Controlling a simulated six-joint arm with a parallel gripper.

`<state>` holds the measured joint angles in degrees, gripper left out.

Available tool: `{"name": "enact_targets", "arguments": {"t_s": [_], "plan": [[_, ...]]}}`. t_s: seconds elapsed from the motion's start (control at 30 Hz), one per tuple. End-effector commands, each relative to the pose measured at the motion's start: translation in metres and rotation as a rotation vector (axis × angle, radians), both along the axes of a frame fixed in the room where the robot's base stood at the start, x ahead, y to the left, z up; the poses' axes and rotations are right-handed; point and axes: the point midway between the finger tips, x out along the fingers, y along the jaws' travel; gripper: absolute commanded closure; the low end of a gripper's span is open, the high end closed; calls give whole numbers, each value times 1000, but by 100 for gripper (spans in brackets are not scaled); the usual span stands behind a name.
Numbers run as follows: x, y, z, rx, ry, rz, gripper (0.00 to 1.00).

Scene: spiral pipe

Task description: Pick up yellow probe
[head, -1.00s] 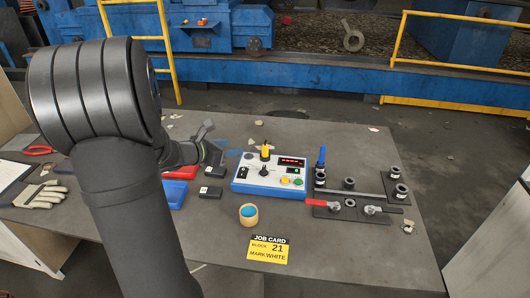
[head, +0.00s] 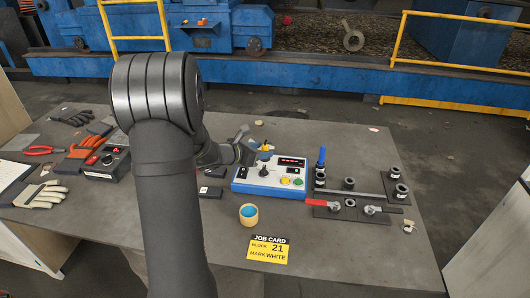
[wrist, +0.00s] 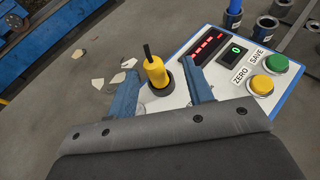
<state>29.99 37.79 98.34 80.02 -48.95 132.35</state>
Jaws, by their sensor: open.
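The yellow probe (wrist: 156,74) stands upright in a dark round holder on the blue-and-white control box (head: 242,184). It has a black tip at its top. In the wrist view my gripper (wrist: 164,80) is open, with one blue finger to the left of the probe and the other to its right. The probe shows between the fingers, and I cannot tell whether either finger touches it. In the head view my gripper (head: 258,150) is at the probe, which it partly hides.
The box carries a red display (wrist: 207,46), a green button (wrist: 276,63) and a yellow button (wrist: 261,85). A blue upright tool (head: 321,156) and black fittings stand to the right. Pale fragments (wrist: 97,83) lie beyond.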

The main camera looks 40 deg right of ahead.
Motion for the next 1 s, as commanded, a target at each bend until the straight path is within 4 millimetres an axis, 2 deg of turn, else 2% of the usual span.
{"name": "enact_targets", "arguments": {"t_s": [0.3, 0.6, 0.63, 0.87, 1.0], "plan": [[11, -39, -16, 0, 0, -2, 53], [12, -45, -18, 0, 0, 1, 53], [12, -45, -18, 0, 0, 1, 55], [12, -44, -18, 0, 0, 1, 100], [12, -44, -18, 0, 0, 1, 100]]}}
